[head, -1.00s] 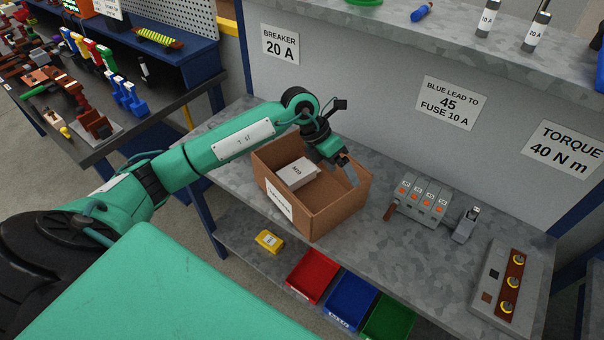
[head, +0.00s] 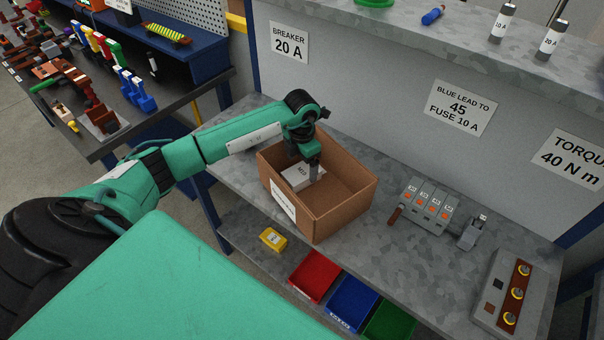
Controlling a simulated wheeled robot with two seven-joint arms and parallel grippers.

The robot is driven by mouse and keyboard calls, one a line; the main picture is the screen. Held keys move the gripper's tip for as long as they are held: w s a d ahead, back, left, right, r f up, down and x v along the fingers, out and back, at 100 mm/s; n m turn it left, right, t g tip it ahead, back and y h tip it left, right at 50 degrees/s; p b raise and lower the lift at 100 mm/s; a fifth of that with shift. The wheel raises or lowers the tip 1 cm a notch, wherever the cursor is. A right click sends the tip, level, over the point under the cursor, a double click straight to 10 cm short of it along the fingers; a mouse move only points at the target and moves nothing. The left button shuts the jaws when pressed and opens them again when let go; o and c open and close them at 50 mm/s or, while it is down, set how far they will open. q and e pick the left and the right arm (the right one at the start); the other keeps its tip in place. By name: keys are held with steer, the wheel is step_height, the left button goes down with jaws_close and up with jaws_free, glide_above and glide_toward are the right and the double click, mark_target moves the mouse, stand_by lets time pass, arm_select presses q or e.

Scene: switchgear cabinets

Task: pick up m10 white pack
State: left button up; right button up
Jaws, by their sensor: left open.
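A white pack (head: 297,179) with small dark lettering, hard to read for certain, lies in the open cardboard box (head: 338,218) on the grey bench. It is toward the left of the box. My left gripper (head: 314,177) reaches into the box from above with its fingers pointing down. It is open, at the right side of the pack and overlapping its edge in the view. I cannot tell whether a finger touches the pack. The gripper and wrist hide the pack's far part. My right gripper is out of view.
The box walls stand close around the gripper. A breaker row (head: 425,205) and a grey panel with yellow-ringed knobs (head: 505,292) are on the bench to the right. A yellow pack (head: 272,239) and red (head: 313,275), blue (head: 352,302) and green bins are lower down.

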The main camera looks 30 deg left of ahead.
mark_target(302, 171)
arm_select(q)
steer(key=shift+f+p, duration=0.55)
steer(key=shift+f, duration=0.1)
step_height(302, 171, down, 3)
steer(key=shift+w+f+p, duration=0.15)
steer(key=shift+f+p, duration=0.05)
steer(key=shift+p, duration=0.6)
steer(key=shift+f, duration=0.35)
steer(key=c, duration=1.2)
steer(key=shift+c, duration=0.5)
steer(key=shift+r, duration=0.15)
